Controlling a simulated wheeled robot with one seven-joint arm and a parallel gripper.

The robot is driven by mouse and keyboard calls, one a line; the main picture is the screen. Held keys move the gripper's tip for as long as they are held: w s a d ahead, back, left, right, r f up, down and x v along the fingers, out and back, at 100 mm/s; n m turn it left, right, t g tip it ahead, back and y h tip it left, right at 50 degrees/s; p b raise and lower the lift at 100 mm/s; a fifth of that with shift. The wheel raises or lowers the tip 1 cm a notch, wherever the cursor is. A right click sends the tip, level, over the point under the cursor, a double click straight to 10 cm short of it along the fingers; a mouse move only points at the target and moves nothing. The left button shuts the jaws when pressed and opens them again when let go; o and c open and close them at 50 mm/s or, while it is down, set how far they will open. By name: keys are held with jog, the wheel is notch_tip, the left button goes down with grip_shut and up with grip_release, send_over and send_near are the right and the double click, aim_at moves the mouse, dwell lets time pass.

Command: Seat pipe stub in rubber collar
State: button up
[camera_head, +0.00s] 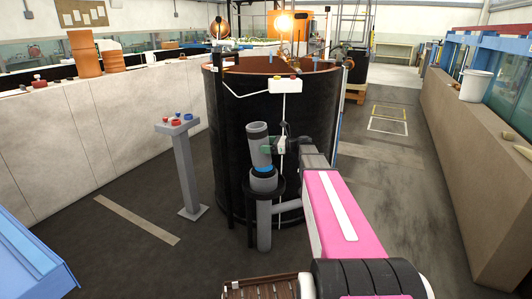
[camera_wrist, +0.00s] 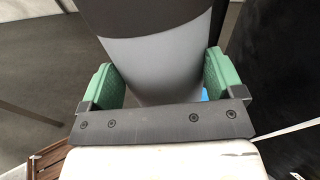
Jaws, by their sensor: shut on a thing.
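The pipe stub (camera_head: 259,148) is a grey cylinder with a dark upper part, leaning slightly to the left in the head view. My gripper (camera_head: 271,144) is shut on it from the right. In the wrist view the stub (camera_wrist: 155,62) fills the gap between the two green finger pads of my gripper (camera_wrist: 160,85). Below the stub is a blue ring (camera_head: 263,172) on a grey upright pipe (camera_head: 264,228) with a black flange; I take the ring for the rubber collar. The stub's lower end meets or overlaps the ring in the head view; I cannot tell whether it is inside.
A large black tank (camera_head: 315,120) stands right behind the pipe. A grey pedestal (camera_head: 185,170) with small red and blue items stands to the left. A long pale wall (camera_head: 85,135) runs along the left and a tan one (camera_head: 465,150) along the right.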

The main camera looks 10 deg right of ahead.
jog(key=w+m+t, duration=0.1)
jog(key=w+d+m+t, duration=0.1)
jog(key=w, duration=0.1)
jog(key=w+d+t, duration=0.1)
jog(key=shift+w+d+r+m+t+h, duration=0.1)
jog(key=shift+w+d+m+t+h, duration=0.05)
jog(key=shift+d+m+t+h, duration=0.2)
jog(key=shift+f, duration=2.85)
notch_tip(320, 180, down, 6)
dwell(2.1)
jog(key=o, duration=1)
jog(key=shift+c, duration=0.2)
jog(key=v, duration=1)
jog(key=shift+s+d+f, duration=0.15)
jog(key=shift+s+d, duration=0.15)
jog(key=shift+a, duration=0.1)
